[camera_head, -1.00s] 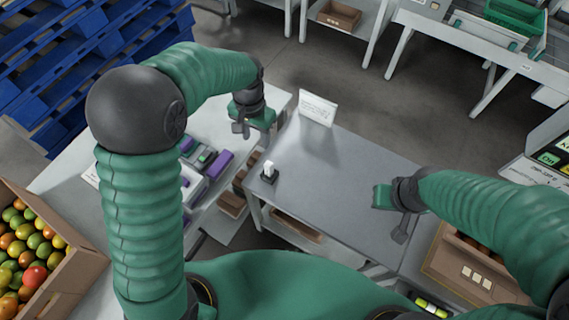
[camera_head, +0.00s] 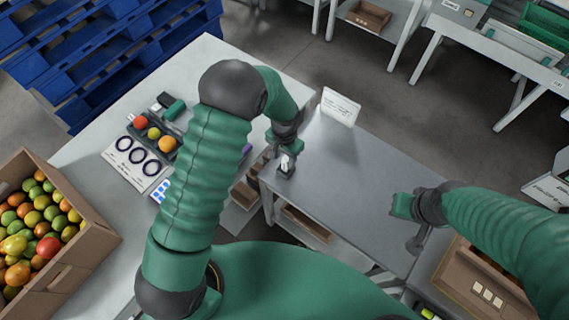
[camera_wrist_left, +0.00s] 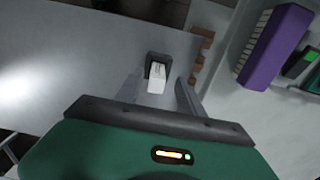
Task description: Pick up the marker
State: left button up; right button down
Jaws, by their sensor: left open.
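A small white upright piece (camera_head: 285,163) stands in a dark holder (camera_head: 285,174) near the left edge of the grey table. I cannot tell if this is the marker. My left gripper (camera_head: 287,154) is open just over it. In the left wrist view the white piece (camera_wrist_left: 156,79) lies between the two open fingers (camera_wrist_left: 158,88), with a gap on each side, and the dark holder (camera_wrist_left: 158,60) is behind it. A yellow-green cylinder (camera_head: 428,313) is partly cut off at the bottom edge. My right gripper (camera_head: 407,222) is over the table's right part; its fingers are unclear.
A white sign (camera_head: 341,106) stands at the grey table's (camera_head: 350,180) back edge. A left table holds a tray of fruit (camera_head: 154,134) and a box of tomatoes (camera_head: 100,238). The grey table's middle is clear.

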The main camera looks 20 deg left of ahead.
pick_arm(q)
jog(key=shift+d+f, duration=0.25)
jog(key=shift+f, duration=0.15)
jog(key=shift+w+d, duration=0.15)
jog(key=shift+d, duration=0.1)
jog(key=c, duration=0.4)
jog(key=shift+a, duration=0.35)
grip_shut()
jog(key=shift+d, duration=0.1)
pick_arm(e)
jog(key=shift+d+f, duration=0.1)
jog(key=shift+d, duration=0.15)
pick_arm(q)
jog(key=shift+d, duration=0.1)
pick_arm(e)
jog(key=shift+d, duration=0.15)
